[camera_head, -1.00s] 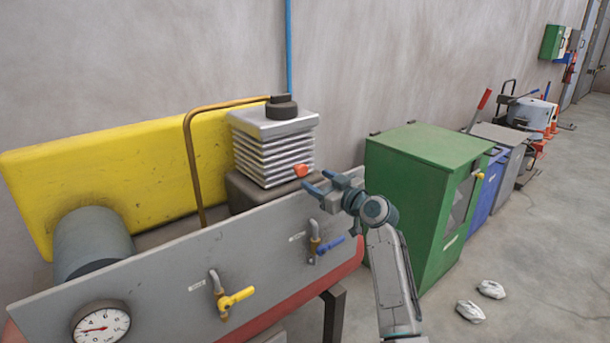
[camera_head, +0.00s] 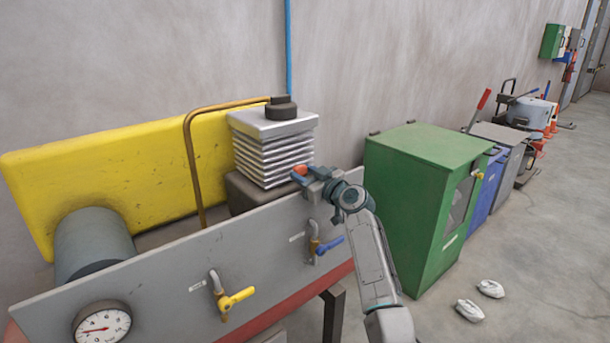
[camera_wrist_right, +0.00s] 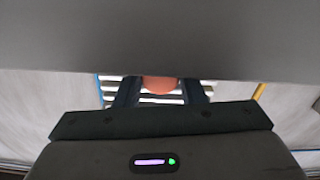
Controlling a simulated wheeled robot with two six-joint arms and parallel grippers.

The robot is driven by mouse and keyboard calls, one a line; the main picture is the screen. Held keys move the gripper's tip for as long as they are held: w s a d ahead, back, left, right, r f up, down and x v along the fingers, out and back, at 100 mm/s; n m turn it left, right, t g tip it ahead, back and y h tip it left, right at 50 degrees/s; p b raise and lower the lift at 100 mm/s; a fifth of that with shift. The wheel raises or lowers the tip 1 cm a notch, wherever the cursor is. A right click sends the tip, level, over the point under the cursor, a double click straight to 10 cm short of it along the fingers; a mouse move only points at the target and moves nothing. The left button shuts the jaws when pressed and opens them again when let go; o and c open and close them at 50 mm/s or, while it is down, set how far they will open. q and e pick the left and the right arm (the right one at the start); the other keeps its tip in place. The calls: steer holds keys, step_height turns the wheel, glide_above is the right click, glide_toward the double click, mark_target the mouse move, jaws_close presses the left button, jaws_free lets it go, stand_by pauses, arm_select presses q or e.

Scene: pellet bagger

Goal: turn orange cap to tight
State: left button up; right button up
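The orange cap (camera_head: 299,170) is small and sits in front of the lower right of the finned grey block (camera_head: 270,150). My right gripper (camera_head: 303,178) is at the cap, just above the top edge of the grey panel. In the right wrist view the cap (camera_wrist_right: 160,84) shows between the two dark fingers of the right gripper (camera_wrist_right: 161,92). The fingers stand apart, one on each side, with a narrow gap to the cap. The cap's lower part is hidden by the gripper body. My left gripper is not in view.
The grey panel (camera_head: 170,270) carries a yellow-handled valve (camera_head: 236,298), a blue-handled valve (camera_head: 328,246) and a gauge (camera_head: 102,325). A brass pipe (camera_head: 190,160) rises left of the block. A green cabinet (camera_head: 415,200) stands right of my arm.

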steer(key=shift+m, duration=0.4)
steer(key=shift+c, duration=0.5)
steer(key=shift+f+m+b, duration=0.1)
steer(key=shift+m+b, duration=0.2)
steer(key=shift+m, duration=2.2)
steer(key=o, duration=0.9)
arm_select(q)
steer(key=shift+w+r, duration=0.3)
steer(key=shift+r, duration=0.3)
arm_select(e)
steer(key=shift+o, duration=0.4)
